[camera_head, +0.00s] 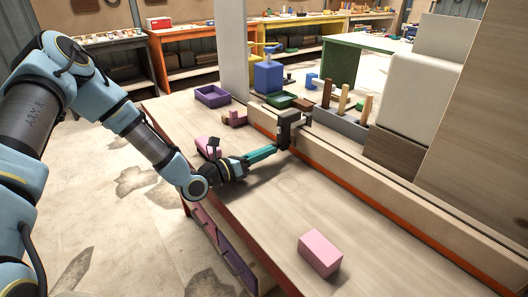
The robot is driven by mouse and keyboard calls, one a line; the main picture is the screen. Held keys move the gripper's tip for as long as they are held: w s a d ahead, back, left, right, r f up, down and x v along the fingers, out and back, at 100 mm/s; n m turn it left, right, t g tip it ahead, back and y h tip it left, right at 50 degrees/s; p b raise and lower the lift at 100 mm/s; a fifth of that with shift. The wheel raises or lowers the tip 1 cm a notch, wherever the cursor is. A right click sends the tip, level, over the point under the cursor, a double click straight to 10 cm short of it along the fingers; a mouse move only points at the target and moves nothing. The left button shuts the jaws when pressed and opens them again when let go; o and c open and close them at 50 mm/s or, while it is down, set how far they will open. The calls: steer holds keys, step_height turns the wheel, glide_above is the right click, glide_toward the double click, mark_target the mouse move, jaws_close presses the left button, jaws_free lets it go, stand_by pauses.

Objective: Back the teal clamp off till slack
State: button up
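The teal clamp (262,154) has a teal bar or handle pointing left toward me and a dark jaw frame at its right end. The dark frame stands at the edge of the long pale stringer board (395,195). My gripper (241,166) is at the left end of the teal part, in line with it and apparently touching it. The fingertips are too small and dark to tell whether they close on it. The jaw's contact with the board is not clear.
A pink block (320,253) lies on the bench (255,225) in front. A purple tray (212,96), a blue container (268,77) and a green tray (281,99) stand at the back. Upright wooden pieces (342,100) stand behind the board. The front bench top is mostly clear.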

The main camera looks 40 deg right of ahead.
steer(key=o, duration=0.4)
steer(key=a+b, duration=0.1)
steer(key=a, duration=0.2)
steer(key=a+b, duration=0.1)
steer(key=a, duration=0.6)
steer(key=shift+w+f+b, duration=0.1)
steer(key=shift+w+b, duration=0.25)
steer(key=shift+b, duration=0.05)
steer(key=shift+a, duration=0.4)
steer(key=shift+a, duration=0.1)
steer(key=shift+w+a+p, duration=0.1)
steer(key=shift+a+p, duration=0.4)
steer(key=shift+a, duration=2.15)
